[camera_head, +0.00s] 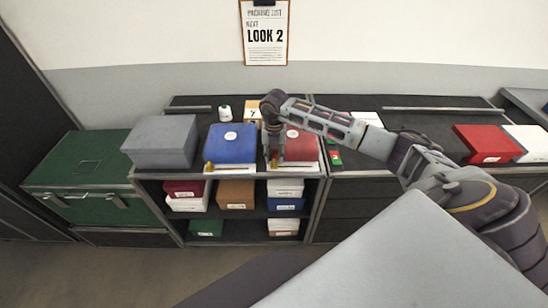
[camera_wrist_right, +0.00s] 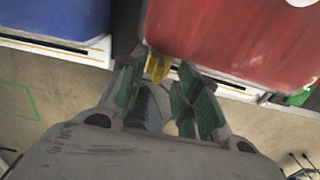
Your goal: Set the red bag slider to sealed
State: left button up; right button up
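The red bag (camera_head: 301,146) sits on the counter, partly covered by my right arm; its red body also fills the upper right of the wrist view (camera_wrist_right: 235,40). A white strip with a dark line (camera_wrist_right: 238,90) runs along its front edge. A yellow slider (camera_wrist_right: 158,68) stands at the left part of this strip. My right gripper (camera_head: 272,155) points down at the bag's front left. In the wrist view its green-padded fingers (camera_wrist_right: 158,82) are apart, with the slider between or just beyond the tips and gaps beside it. My left gripper is not in view.
A blue bag (camera_head: 232,143) with its own yellow slider (camera_head: 208,167) stands close on the left. A grey box (camera_head: 160,142) and green trunk (camera_head: 85,178) are further left. Red (camera_head: 485,144) and white boxes stand far right. Shelves with several boxes lie below.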

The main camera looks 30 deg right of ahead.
jog(key=shift+f, duration=0.85)
jog(key=shift+c, duration=0.2)
grip_shut()
